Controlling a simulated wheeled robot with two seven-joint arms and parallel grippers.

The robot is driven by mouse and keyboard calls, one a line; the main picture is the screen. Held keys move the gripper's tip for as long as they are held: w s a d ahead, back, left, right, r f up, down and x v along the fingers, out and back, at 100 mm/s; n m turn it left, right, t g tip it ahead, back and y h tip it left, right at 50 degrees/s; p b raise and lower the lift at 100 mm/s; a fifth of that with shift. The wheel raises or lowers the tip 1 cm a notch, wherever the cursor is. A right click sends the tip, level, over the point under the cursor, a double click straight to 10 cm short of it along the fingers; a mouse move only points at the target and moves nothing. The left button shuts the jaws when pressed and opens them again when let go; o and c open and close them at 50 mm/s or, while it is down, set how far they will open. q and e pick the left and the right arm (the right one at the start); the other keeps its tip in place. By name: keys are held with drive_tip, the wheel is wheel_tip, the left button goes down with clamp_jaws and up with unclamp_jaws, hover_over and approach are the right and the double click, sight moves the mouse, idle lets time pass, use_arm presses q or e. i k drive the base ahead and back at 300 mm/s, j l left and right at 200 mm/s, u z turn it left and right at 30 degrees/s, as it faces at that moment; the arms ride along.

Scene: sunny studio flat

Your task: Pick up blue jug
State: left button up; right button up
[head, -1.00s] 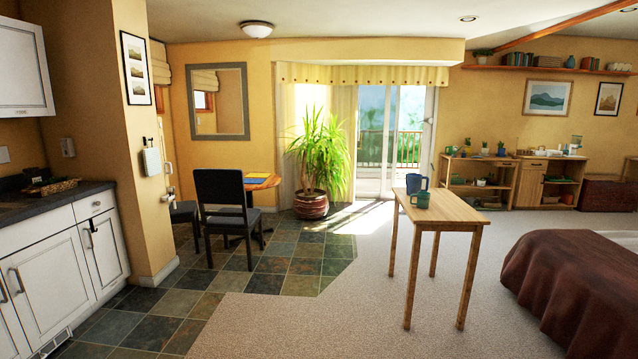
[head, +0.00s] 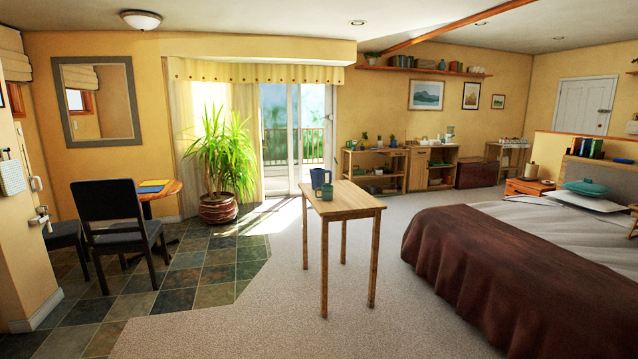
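A blue jug (head: 317,178) stands upright near the far left part of a tall, narrow wooden table (head: 356,201). A green mug (head: 327,192) stands just in front of the jug and overlaps its lower right part. The table stands on the carpet a few steps ahead of me, near the middle of the head view. Neither of my grippers shows in the head view.
A bed with a brown cover (head: 470,265) stands right of the table. A black chair (head: 118,225) and a round table (head: 160,193) are at left, with a potted plant (head: 219,208) behind. Open carpet (head: 250,320) lies in front of the wooden table.

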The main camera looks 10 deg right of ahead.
sight(317, 174)
drive_tip(key=i+l+z, duration=0.35)
drive_tip(key=i, duration=1.05)
drive_tip(key=i+l+z, duration=0.1)
drive_tip(key=i+z, duration=0.2)
drive_tip(key=i, duration=1.15)
